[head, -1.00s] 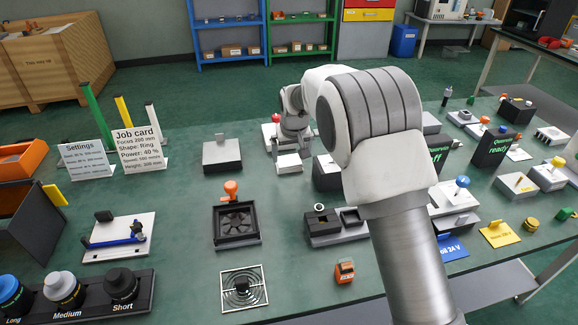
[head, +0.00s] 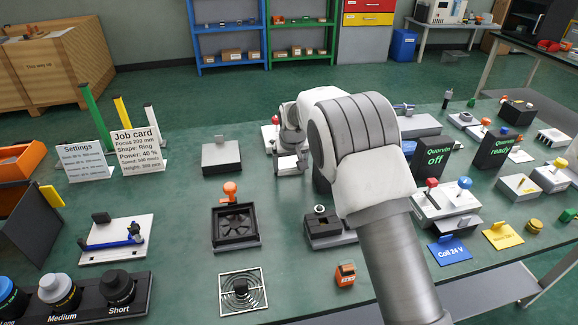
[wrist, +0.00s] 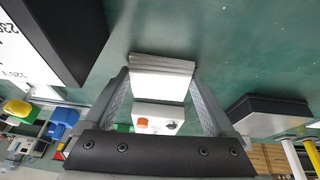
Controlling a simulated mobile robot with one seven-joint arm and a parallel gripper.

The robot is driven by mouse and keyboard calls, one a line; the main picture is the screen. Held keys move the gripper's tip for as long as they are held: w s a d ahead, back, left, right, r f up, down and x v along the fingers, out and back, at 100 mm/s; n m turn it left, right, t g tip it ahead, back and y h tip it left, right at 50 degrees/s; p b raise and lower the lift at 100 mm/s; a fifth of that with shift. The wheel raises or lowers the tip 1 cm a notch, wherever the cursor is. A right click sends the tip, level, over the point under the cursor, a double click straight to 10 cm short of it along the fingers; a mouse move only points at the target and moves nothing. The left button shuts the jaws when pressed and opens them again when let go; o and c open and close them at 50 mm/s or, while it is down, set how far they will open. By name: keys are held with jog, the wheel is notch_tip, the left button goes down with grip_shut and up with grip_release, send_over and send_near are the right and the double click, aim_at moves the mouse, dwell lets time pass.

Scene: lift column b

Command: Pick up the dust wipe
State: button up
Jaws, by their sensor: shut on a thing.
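The dust wipe (wrist: 162,70) is a white, folded, layered pad. In the wrist view it sits between the fingertips of my gripper (wrist: 160,86), which is shut on it. In the head view the white wipe (head: 287,163) shows below the gripper, near the middle of the green bench. My forearm and wrist cover part of this area. I cannot tell whether the wipe touches the bench or is just above it.
A white box with a red button (wrist: 158,117) stands behind the wipe. A grey block (head: 222,155) and a black fan tray (head: 236,241) stand to the left on the bench (head: 185,190). A dark two-well holder (head: 330,232) is nearer the front. Signs and boxes crowd the right.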

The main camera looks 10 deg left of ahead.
aim_at(290, 167)
jog(key=shift+r, duration=0.1)
jog(key=shift+c, duration=0.3)
notch_tip(290, 167, up, 10)
jog(key=p, duration=0.2)
jog(key=o, duration=0.6)
jog(key=c, duration=0.5)
jog(key=shift+s, duration=0.15)
